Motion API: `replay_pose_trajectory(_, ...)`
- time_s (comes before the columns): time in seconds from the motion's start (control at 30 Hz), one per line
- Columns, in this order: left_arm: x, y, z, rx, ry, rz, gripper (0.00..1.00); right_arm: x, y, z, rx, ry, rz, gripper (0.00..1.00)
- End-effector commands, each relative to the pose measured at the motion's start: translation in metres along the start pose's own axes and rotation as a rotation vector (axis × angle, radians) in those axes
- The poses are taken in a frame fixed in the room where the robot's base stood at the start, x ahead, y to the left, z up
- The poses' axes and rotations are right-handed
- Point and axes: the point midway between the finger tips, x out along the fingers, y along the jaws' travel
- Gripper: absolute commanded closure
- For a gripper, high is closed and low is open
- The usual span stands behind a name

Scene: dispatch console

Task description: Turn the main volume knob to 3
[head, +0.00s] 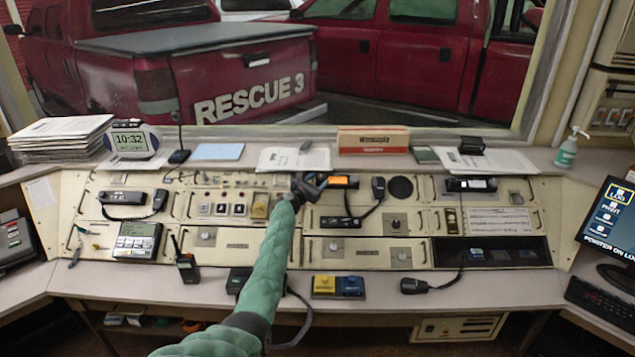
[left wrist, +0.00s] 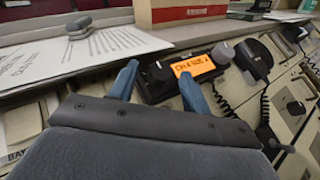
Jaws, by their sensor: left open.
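A black radio (head: 342,182) with a lit orange display sits on the upper middle of the console. In the left wrist view the radio (left wrist: 150,92) has a black knob (left wrist: 158,71) left of its display (left wrist: 192,66) and another knob (left wrist: 222,53) to the right. The display's small text is hard to read. No label shows which knob is main volume. My left gripper (head: 308,187) is at the radio's left end, open. In the wrist view its blue fingers (left wrist: 159,69) appear on either side of the left knob; contact cannot be told. My right gripper is out of view.
A handset (head: 378,188) with a coiled cord is right of the radio. Other panel knobs (head: 395,222) sit lower. Blue and yellow units (head: 338,287) stand at the front edge.

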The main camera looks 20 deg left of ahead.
Motion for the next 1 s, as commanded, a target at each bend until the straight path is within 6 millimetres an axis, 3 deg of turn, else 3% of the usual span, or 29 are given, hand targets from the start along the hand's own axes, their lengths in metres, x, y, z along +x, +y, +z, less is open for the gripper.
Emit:
replay_pose_trajectory(0.17, 0.0, 0.0, 0.0, -0.001, 0.0, 0.0, 0.52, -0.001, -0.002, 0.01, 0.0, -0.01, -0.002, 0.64)
replay_pose_trajectory(0.4, 0.0, 0.0, 0.0, -0.001, 0.0, 0.0, 0.95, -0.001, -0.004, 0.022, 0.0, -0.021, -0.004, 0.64)
replay_pose_trajectory(0.43, 0.0, 0.0, 0.0, -0.001, 0.0, 0.0, 0.97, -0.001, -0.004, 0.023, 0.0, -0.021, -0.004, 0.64)
replay_pose_trajectory(0.67, 0.0, 0.0, -0.001, 0.007, 0.001, -0.016, 0.97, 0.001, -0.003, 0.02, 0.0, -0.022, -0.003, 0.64)
replay_pose_trajectory(1.0, 0.001, 0.005, -0.003, 0.088, 0.01, -0.167, 0.97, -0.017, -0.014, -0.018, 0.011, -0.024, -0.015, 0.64)
